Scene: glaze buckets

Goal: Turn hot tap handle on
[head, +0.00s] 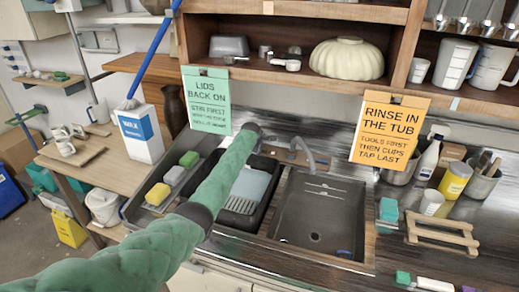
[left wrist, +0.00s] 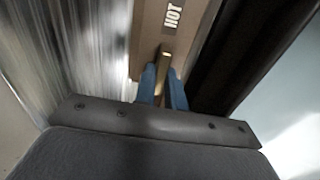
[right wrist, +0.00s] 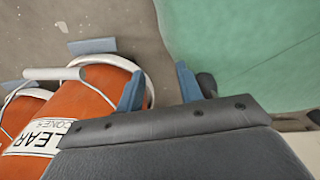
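The hot tap handle (left wrist: 163,66) is a narrow brass-brown lever below a white HOT label (left wrist: 173,15) in the left wrist view. My left gripper (left wrist: 163,88) has its blue fingers close on both sides of it, seemingly shut on it. In the head view my green left arm reaches over the sink unit to its back edge, hiding the gripper and handle. The grey curved tap spout (head: 304,150) stands just right of my wrist. I cannot see any water running. My right gripper (right wrist: 158,88) is open and empty, its fingers apart, beside an orange bucket (right wrist: 85,105).
The sink basin (head: 318,215) is empty apart from a small blue thing. A dark rack (head: 233,208) stands left of it. Two hanging signs, green (head: 207,100) and orange (head: 388,128), flank the tap below the shelf (head: 290,78). A pale green surface lies beside my right gripper.

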